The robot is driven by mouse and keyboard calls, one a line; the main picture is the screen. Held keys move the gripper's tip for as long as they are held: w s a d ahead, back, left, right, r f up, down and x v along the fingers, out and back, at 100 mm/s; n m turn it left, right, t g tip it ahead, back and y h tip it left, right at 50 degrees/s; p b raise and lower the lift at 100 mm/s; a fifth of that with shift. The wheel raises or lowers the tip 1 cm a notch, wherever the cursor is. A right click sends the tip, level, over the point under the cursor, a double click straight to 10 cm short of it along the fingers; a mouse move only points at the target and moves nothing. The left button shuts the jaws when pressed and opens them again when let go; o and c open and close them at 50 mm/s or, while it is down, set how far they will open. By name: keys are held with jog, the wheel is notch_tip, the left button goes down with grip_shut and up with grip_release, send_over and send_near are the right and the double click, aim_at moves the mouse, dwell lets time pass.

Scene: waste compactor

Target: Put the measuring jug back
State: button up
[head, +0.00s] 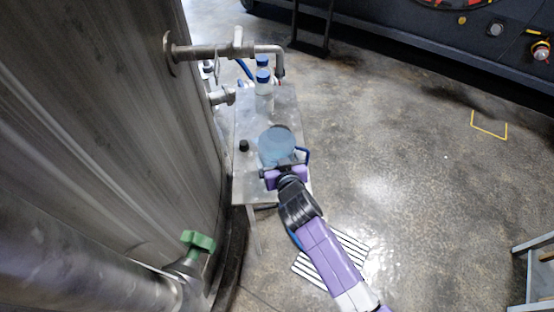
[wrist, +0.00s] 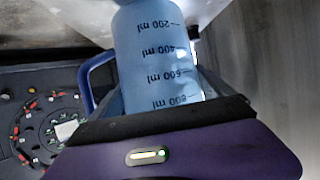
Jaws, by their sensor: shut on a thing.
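The measuring jug (head: 276,145) is a pale blue translucent vessel with a blue handle, over the front half of a small metal table (head: 246,192). In the wrist view the jug (wrist: 152,50) fills the middle, and its millilitre marks read upside down. Its blue handle (wrist: 90,78) is at the left. My gripper (head: 287,168) is shut on the jug from the near side. The fingertips are mostly hidden behind the jug. I cannot tell whether the jug's base touches the table top.
Bottles with blue caps (head: 264,88) stand at the table's back, below a metal pipe with a tap (head: 237,50). A small black object (head: 244,146) is on the table's left. A large steel tank (head: 110,120) borders the left. Floor at right is open.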

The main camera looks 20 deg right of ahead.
jog(key=shift+f, duration=0.85)
jog(key=shift+f+b, duration=0.25)
jog(key=shift+b, duration=0.05)
jog(key=o, duration=1.8)
jog(key=shift+c, duration=0.2)
jog(key=shift+r, duration=0.1)
jog(key=shift+s+r+p, duration=0.1)
jog(key=shift+p, duration=0.2)
jog(key=v, duration=1.1)
jog(key=shift+s+b, duration=0.35)
jog(key=shift+s, duration=0.05)
jog(key=shift+a, duration=0.1)
